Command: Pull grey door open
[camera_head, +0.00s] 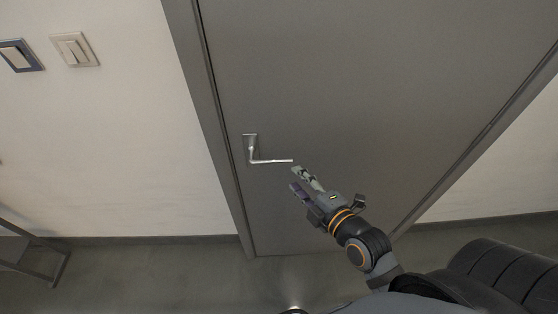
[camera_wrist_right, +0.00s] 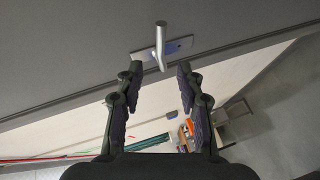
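The grey door (camera_head: 370,90) fills the middle of the head view and looks shut in its frame. Its silver lever handle (camera_head: 270,160) sits near the door's left edge and points right. My right gripper (camera_head: 297,179) is open and empty, just right of and slightly below the lever's free end in the head view. In the right wrist view, the handle (camera_wrist_right: 161,48) shows ahead, between and beyond the two open fingertips (camera_wrist_right: 160,72). The lever looks apart from both fingers. My left gripper is in neither view.
Two wall switches, one dark-framed (camera_head: 20,56) and one white (camera_head: 74,50), are on the pale wall left of the door. A metal rack (camera_head: 52,268) stands at the lower left. The grey floor (camera_head: 190,275) before the door is clear.

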